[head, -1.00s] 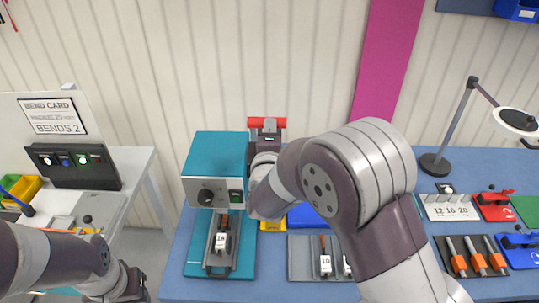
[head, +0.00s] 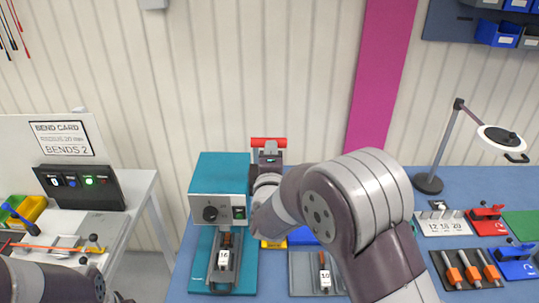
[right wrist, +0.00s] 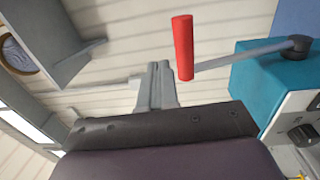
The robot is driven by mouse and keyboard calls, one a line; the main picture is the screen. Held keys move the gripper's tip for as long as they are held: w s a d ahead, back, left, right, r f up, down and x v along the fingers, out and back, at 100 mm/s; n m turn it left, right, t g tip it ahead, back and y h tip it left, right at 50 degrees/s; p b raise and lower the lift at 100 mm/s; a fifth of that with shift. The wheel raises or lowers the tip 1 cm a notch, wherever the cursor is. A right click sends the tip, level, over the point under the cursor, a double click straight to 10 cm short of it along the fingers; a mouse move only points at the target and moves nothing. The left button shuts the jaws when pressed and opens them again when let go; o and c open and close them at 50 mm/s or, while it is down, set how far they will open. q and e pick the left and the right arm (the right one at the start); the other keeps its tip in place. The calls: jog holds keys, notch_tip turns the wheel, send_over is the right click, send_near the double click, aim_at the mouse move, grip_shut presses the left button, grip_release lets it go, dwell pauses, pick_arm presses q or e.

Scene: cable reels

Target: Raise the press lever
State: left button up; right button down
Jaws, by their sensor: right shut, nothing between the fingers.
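The teal press (head: 221,172) stands on the blue bench, with a knob and a green switch on its front. Its lever ends in a red handle (head: 268,142), seen just above and behind my right gripper (head: 268,160). In the right wrist view the red handle (right wrist: 184,48) stands on a grey lever arm (right wrist: 240,55) that runs to a dark pivot on the press (right wrist: 270,85). My right gripper (right wrist: 160,85) is shut and empty, pointing toward the handle's lower end with a small apparent gap. My right arm hides part of the bench. My left gripper is out of the picture.
A numbered block (head: 223,260) sits in the slide under the press. A grey tray (head: 300,280) with numbered pieces lies to its right. A lamp (head: 430,182) and red and blue fixtures stand further right. A side table with a control box (head: 82,187) is at left.

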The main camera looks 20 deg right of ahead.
jog(key=s+a+r+b, duration=0.2)
jog(key=s+a+b, duration=0.15)
jog(key=s, duration=0.55)
jog(key=s+a+f+m+g+y+b, duration=0.1)
jog(key=s+a+f+m+g+y, duration=0.2)
jog(key=f, duration=0.5)
jog(key=s+a+f+m+g+y+b, duration=0.1)
jog(key=a+f+m+g+y, duration=0.25)
jog(key=f, duration=0.35)
jog(key=s+d+f+m+g+h+b, duration=0.1)
jog(key=s+d+f+m+g+b, duration=0.6)
jog(key=s+d+f+g, duration=0.3)
jog(key=s+d+f+m, duration=0.1)
jog(key=s+f, duration=0.2)
jog(key=f, duration=0.3)
jog(key=shift+s+d, duration=0.2)
jog(key=shift+s, duration=0.15)
